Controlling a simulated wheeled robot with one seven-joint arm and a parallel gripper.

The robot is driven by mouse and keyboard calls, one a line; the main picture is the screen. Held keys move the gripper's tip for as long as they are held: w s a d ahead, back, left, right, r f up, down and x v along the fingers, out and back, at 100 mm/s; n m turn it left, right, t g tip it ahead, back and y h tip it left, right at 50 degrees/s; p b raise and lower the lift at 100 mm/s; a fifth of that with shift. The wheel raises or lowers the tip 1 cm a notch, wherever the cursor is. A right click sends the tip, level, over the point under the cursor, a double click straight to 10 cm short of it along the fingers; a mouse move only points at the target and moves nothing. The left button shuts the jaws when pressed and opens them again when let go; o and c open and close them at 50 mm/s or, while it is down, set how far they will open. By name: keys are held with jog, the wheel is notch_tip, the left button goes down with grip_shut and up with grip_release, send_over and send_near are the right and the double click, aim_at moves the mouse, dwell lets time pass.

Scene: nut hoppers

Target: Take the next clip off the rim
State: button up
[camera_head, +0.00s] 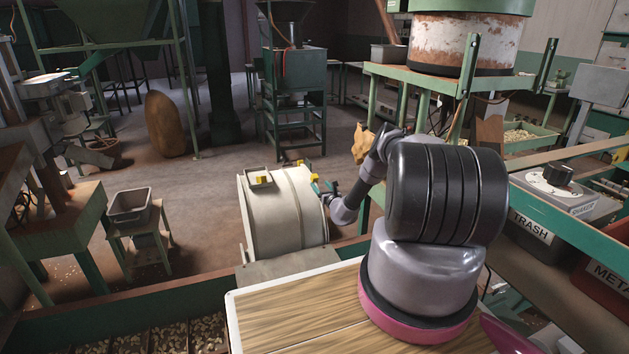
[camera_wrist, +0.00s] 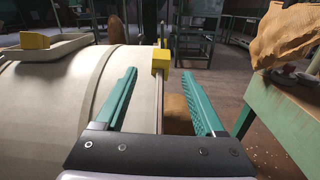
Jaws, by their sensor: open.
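A cream-white drum-shaped hopper (camera_head: 285,215) stands on the floor ahead of the wooden top; its curved side fills the left of the wrist view (camera_wrist: 45,95). A yellow clip (camera_wrist: 161,61) sits on its right rim, just beyond and between my fingertips, apart from them as far as I can tell. My gripper (camera_wrist: 158,75) is open and empty, with its teal fingers pointing at the rim. In the head view my gripper (camera_head: 323,187) is beside the drum's right edge. Another yellow clip (camera_wrist: 37,41) sits on the raised opening on the drum's top.
A green table (camera_wrist: 290,110) with a brown sack (camera_wrist: 285,38) stands close on the right. A grey bin (camera_head: 130,204) on a stand is at the left. TRASH (camera_head: 530,230) and METAL (camera_head: 608,285) bins are at the right. Floor behind the drum is mostly open.

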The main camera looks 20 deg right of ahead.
aim_at(316, 178)
jog(key=shift+w+r, duration=0.2)
jog(key=shift+w, duration=2.75)
jog(key=shift+c, duration=0.3)
grip_shut()
